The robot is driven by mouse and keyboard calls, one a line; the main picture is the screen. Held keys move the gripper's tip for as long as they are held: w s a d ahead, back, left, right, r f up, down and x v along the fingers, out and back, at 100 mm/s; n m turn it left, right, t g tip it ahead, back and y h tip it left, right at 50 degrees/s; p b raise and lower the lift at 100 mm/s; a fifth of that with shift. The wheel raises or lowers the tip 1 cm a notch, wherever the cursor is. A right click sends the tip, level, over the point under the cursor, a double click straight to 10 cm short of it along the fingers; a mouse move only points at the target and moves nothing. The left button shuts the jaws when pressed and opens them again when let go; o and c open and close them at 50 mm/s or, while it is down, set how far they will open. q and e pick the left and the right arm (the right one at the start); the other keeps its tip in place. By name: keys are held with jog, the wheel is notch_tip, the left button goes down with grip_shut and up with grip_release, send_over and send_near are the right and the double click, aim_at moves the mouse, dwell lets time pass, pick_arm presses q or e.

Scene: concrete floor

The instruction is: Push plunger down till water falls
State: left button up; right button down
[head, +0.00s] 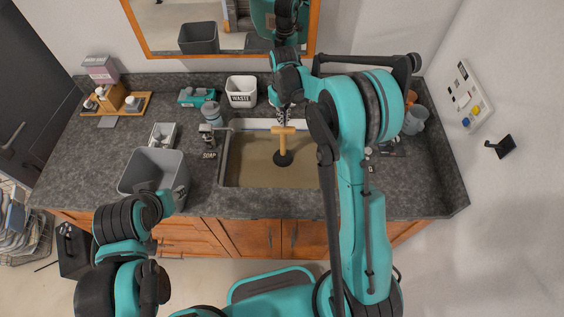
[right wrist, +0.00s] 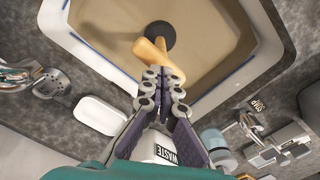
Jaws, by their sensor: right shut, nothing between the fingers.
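The plunger has a wooden T-shaped handle (head: 283,131) and a black rubber cup (head: 283,158). It stands in the sink (head: 250,181), whose basin looks tan, and whether that is water cannot be told. In the right wrist view the handle (right wrist: 148,50) lies just beyond my fingertips, with the black cup (right wrist: 160,33) past it. My right gripper (head: 283,109) is above and behind the handle. Its fingers (right wrist: 163,76) are shut and empty, close to the handle; contact cannot be told.
A white waste bin (head: 241,99) stands behind the sink. A grey bin (head: 157,171) sits on the counter's front left. A mirror (head: 220,30) hangs behind. The counter left of the sink has bare room.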

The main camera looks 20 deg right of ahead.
dwell(0.3)
notch_tip(320, 180, up, 6)
jog(key=p, duration=0.3)
jog(key=shift+s, duration=0.1)
dwell(0.6)
jog(key=s+r+m+t+b, duration=0.1)
jog(key=s+r+t+b, duration=0.25)
jog(key=s+b, duration=0.8)
jog(key=s+f+m+t+b, duration=0.1)
jog(key=s+f+t, duration=0.1)
jog(key=s+f, duration=0.2)
jog(key=s+f+t+b, duration=0.1)
jog(key=s+f, duration=0.3)
jog(key=s, duration=0.6)
jog(key=shift+f+m+t+b, duration=0.15)
jog(key=shift+m+t+b, duration=0.25)
jog(key=shift+b, duration=0.4)
